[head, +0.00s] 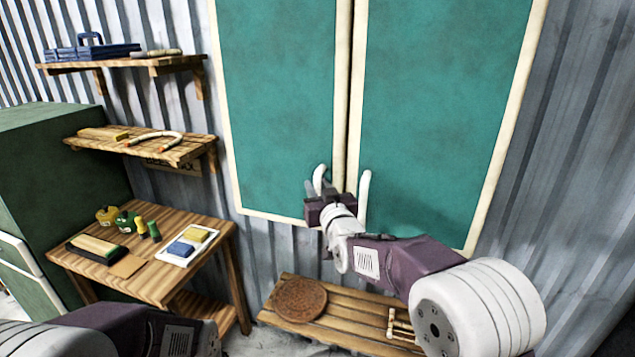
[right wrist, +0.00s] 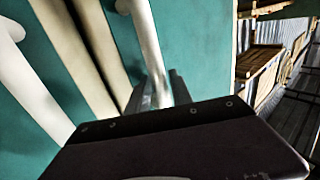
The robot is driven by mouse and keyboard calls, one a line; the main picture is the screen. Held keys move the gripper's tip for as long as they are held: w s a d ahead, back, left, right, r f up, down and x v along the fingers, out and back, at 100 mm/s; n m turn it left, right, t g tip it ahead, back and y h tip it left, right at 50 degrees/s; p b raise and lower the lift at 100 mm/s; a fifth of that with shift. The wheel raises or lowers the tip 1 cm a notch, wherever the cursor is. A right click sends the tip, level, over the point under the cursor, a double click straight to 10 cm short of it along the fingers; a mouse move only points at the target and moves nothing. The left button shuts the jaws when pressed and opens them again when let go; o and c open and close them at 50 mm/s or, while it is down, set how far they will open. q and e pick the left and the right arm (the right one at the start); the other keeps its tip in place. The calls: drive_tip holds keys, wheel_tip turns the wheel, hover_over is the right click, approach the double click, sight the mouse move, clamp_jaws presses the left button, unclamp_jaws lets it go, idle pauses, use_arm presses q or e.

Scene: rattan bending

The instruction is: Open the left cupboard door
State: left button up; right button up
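The cupboard has a teal left door (head: 275,100) and a teal right door (head: 440,110), both with cream frames. Both look shut, with a narrow dark seam between them. The left door's pale handle (head: 319,174) stands near its lower inner edge. My right gripper (head: 324,184) is at this handle, its grey fingers one on each side, apparently open around it. In the right wrist view the handle (right wrist: 147,45) runs down between the fingertips (right wrist: 157,88); contact is unclear. The right door's handle (head: 364,195) is beside the gripper. My left gripper is out of view.
A low slatted bench (head: 345,325) with a round woven mat (head: 299,298) stands below the cupboard. A wooden table (head: 145,285) with jars and a tray is at left, under two wall shelves (head: 140,148). A green cabinet (head: 60,165) is far left.

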clamp_jaws()
idle(1.4)
